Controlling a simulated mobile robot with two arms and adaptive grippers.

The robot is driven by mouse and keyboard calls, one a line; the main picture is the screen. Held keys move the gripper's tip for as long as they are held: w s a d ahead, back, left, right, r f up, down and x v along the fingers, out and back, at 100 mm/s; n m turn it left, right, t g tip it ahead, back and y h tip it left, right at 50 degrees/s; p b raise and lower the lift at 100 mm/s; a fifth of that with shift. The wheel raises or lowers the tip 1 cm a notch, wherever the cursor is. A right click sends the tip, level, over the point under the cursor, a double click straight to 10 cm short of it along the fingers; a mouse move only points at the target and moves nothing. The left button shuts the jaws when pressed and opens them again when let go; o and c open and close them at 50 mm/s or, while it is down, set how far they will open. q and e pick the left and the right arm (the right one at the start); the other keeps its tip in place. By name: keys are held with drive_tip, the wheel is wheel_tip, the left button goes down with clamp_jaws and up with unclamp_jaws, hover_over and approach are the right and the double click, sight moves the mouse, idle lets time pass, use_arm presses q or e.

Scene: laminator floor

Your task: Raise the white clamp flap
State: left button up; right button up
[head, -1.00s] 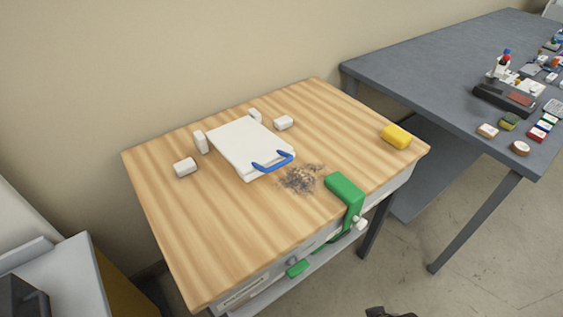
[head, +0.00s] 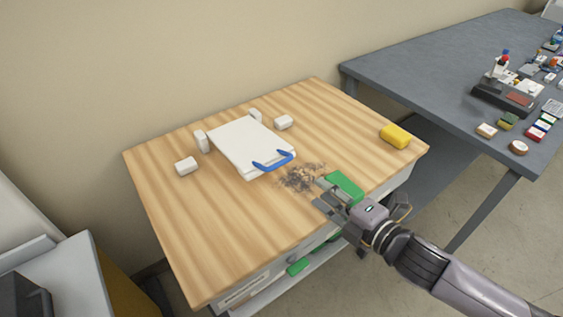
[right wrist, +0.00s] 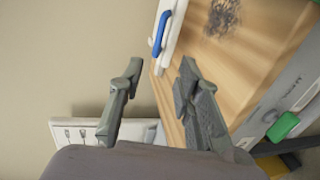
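The white clamp flap (head: 240,146) lies flat on the wooden bench top, with a blue handle (head: 273,162) at its near right end. In the right wrist view, part of the flap (right wrist: 176,28) and its blue handle (right wrist: 160,34) show at the top, beyond the fingers. My right gripper (head: 324,194) is open and empty. In the head view it appears over the bench's front right part, to the right of and nearer than the handle, apart from it. Its spread fingers (right wrist: 155,78) show in the right wrist view. My left gripper is out of view.
Dark debris (head: 300,178) lies between the handle and my right gripper. A green clamp (head: 345,186) at the front edge is partly hidden by the gripper. White blocks (head: 187,166) stand around the flap; a yellow block (head: 395,136) sits at right. A grey table (head: 430,75) stands behind right.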

sight(281, 161)
drive_tip(key=p+x, duration=0.1)
drive_tip(key=x, duration=1.5)
drive_tip(key=shift+w+a+f+p, duration=0.1)
drive_tip(key=shift+w+a+p, duration=0.1)
drive_tip(key=shift+p, duration=0.1)
clamp_jaws()
